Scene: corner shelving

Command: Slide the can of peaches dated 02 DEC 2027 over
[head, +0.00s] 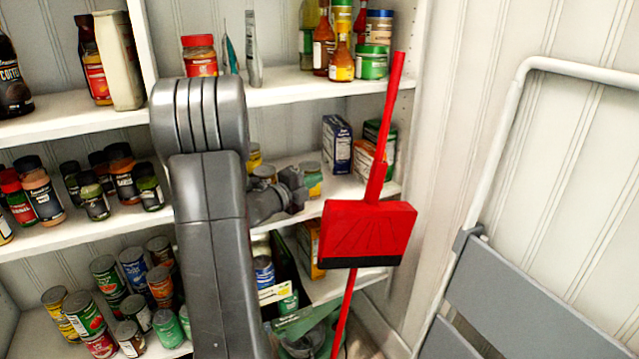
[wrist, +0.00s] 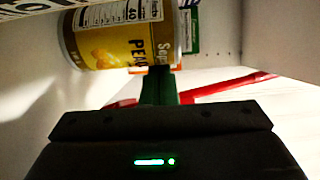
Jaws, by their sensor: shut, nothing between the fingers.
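In the wrist view a can of peaches (wrist: 112,45) with a yellow label lies sideways in the picture. Part of the word "PEA" and a fruit picture show on it, with a white printed panel at the upper edge. No date is readable. My gripper (wrist: 160,78) is shut and empty, its green fingers close to the can's side; I cannot tell if they touch. In the head view my gripper (head: 291,192) is at the middle shelf, partly behind my arm. A can (head: 311,180) stands just right of it; I cannot tell which can this is.
A red dustpan (head: 368,232) with a long red handle stands upright in front of the shelf, right of my gripper. Boxes (head: 338,145) stand farther back on the middle shelf. A folded step stool (head: 525,300) leans at the right. Several cans (head: 105,272) fill the lower left shelf.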

